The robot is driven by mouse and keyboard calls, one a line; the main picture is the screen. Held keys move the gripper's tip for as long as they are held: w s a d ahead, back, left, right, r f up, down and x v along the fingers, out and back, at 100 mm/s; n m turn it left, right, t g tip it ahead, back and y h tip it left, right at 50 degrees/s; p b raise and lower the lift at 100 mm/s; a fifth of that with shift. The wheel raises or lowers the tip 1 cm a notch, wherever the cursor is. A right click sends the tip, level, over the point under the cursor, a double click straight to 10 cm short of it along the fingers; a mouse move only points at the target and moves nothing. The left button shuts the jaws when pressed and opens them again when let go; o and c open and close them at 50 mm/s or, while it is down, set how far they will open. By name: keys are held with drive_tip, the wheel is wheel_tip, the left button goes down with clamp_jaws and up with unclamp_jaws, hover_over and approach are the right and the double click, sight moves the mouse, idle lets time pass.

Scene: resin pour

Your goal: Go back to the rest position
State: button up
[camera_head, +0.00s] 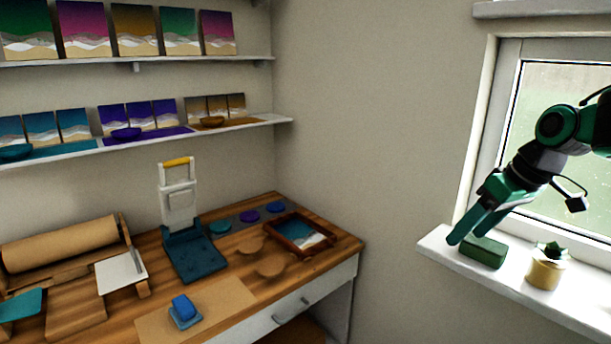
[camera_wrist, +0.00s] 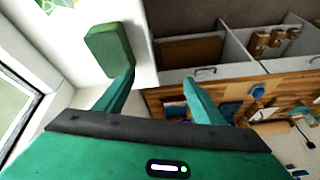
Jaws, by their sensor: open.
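My gripper (camera_head: 468,223) is at the right in the head view, in front of the window and just above the windowsill. Its green fingers point down and to the left. In the wrist view my gripper (camera_wrist: 158,82) has its two fingers spread apart with nothing between them. A dark green block (camera_head: 483,252) lies on the windowsill close to the fingertips. The green block (camera_wrist: 108,48) also shows in the wrist view beyond the left finger, apart from it as far as I can tell.
A yellowish jar with a green top (camera_head: 545,270) stands on the windowsill (camera_head: 583,310) right of the block. A wooden workbench (camera_head: 340,250) at left holds a framed seascape (camera_head: 298,233), a blue press-like stand (camera_head: 190,252) and a paper roll (camera_head: 62,243). Shelves with pictures hang above.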

drive_tip(key=s+a+f+m+h, duration=0.3)
drive_tip(key=s+a+f+m, duration=0.1)
drive_tip(key=s+a+f, duration=0.4)
drive_tip(key=s+d+f+m+g, duration=0.1)
drive_tip(key=s+d+m+g, duration=0.1)
drive_tip(key=s+d, duration=0.4)
drive_tip(key=s+d+f+m+g, duration=0.1)
drive_tip(key=s+d+m, duration=0.3)
drive_tip(key=s, duration=0.7)
drive_tip(key=shift+d+f+m+g, duration=0.35)
drive_tip(key=shift+d+g, duration=0.35)
drive_tip(key=shift+d, duration=0.55)
drive_tip(key=shift+w, duration=0.1)
drive_tip(key=shift+w+f, duration=0.3)
drive_tip(key=shift+w, duration=0.3)
